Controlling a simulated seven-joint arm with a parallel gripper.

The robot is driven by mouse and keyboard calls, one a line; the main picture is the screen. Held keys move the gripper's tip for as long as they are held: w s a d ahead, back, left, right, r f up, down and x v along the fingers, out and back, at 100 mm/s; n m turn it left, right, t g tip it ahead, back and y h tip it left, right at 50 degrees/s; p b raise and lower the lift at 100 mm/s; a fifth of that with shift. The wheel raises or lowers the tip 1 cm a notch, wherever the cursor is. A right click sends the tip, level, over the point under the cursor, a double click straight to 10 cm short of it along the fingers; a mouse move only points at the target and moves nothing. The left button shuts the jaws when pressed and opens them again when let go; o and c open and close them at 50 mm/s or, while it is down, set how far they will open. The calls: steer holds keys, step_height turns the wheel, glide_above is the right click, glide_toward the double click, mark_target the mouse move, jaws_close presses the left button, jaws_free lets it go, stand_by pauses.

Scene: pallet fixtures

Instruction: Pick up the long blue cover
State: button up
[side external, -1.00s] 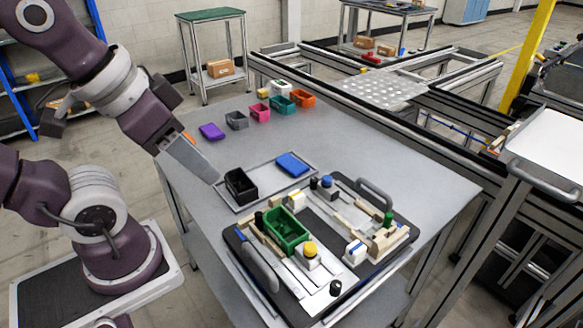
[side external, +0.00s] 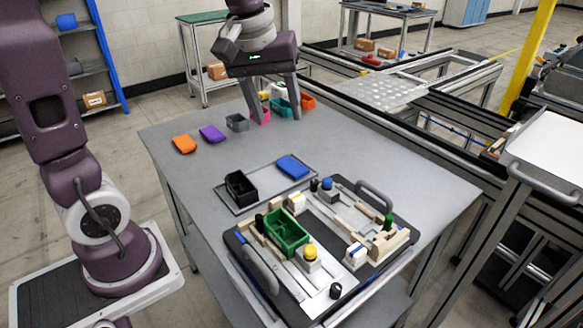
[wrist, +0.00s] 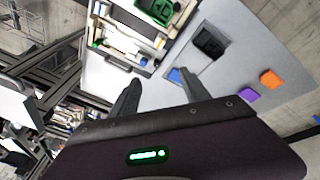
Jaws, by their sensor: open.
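The long blue cover (side external: 292,167) lies flat on the right part of a thin grey tray (side external: 262,178) in the side view. In the wrist view a part of the blue cover (wrist: 174,76) shows beside one finger, which hides some of it. My gripper (side external: 279,119) is open, its fingers pointing down over the back of the table. In the side view it appears behind the tray, apart from the cover. Both spread fingers also show in the wrist view (wrist: 159,78), with nothing held between them.
A black bin (side external: 240,188) shares the tray. A pallet fixture (side external: 325,245) with a green bin (side external: 286,231) stands in front. Orange (side external: 184,144) and purple (side external: 212,133) covers lie at left. Several small bins (side external: 237,122) stand at the back, some behind my fingers.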

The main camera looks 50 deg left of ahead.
steer(key=w+a+f+n+g, duration=0.1)
steer(key=w+a+f+n, duration=0.25)
steer(key=w+f, duration=0.2)
steer(key=n+g, duration=0.2)
steer(key=n, duration=0.5)
glide_above(294, 168)
steer(key=f, duration=1.5)
steer(key=shift+a, duration=0.25)
steer(key=shift+m, duration=0.25)
steer(key=f, duration=0.6)
steer(key=shift+w+d+f, duration=0.1)
steer(key=shift+d+f, duration=0.1)
steer(key=shift+f, duration=0.05)
steer(key=shift+c, duration=0.4)
steer(key=shift+r, duration=0.15)
steer(key=c, duration=0.9)
